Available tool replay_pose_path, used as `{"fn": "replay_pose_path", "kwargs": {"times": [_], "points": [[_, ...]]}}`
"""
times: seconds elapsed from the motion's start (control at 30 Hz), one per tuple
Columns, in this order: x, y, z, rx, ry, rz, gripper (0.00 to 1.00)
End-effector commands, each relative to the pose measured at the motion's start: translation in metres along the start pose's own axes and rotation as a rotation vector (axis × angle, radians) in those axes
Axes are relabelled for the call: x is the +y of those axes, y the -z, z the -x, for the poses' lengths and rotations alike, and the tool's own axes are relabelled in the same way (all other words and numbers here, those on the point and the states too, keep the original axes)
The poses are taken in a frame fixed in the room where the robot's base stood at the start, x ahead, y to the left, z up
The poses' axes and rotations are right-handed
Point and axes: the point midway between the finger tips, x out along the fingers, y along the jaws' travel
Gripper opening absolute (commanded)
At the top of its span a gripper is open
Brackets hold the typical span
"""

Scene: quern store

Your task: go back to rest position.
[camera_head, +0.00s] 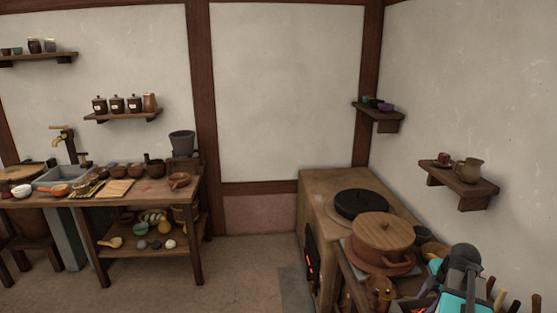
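A grey and cyan part of my arm shows at the lower right edge of the head view, in front of the stove side and the right wall. My gripper's fingers do not show in this view, so I see neither their opening nor anything held in them.
A stove (325,195) with a black lid (361,204) and a lidded brown pot (382,240) stands close to my arm. Wall shelves (470,197) hold small vessels. A wooden worktable (150,197) with bowls is at left. Floor (235,265) between is clear.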

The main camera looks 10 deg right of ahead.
Motion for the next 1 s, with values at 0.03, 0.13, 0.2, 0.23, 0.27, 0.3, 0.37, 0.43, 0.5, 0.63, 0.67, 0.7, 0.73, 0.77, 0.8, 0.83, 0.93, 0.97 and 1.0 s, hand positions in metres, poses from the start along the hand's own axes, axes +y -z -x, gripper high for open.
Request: {"fn": "replay_pose_path", "kwargs": {"times": [0.03,0.13,0.2,0.23,0.27,0.3,0.37,0.43,0.5,0.63,0.67,0.7,0.73,0.77,0.8,0.83,0.93,0.97,1.0], "points": [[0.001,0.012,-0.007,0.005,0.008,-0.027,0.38],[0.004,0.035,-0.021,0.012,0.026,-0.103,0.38],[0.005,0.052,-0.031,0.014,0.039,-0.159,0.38],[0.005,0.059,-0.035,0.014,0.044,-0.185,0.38],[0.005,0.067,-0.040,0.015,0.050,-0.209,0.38],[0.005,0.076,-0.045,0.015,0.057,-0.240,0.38],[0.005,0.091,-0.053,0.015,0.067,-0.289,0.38],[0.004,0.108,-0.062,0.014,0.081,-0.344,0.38],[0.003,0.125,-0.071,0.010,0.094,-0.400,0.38],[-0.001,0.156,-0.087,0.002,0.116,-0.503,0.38],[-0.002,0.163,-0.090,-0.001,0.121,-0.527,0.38],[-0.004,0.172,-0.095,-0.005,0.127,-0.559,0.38],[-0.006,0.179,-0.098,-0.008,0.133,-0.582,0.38],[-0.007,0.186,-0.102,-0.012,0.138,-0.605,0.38],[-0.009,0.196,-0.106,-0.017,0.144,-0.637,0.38],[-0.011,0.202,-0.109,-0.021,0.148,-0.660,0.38],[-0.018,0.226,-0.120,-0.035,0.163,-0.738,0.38],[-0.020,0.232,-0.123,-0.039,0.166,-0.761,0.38],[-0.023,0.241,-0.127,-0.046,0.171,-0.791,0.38]]}}
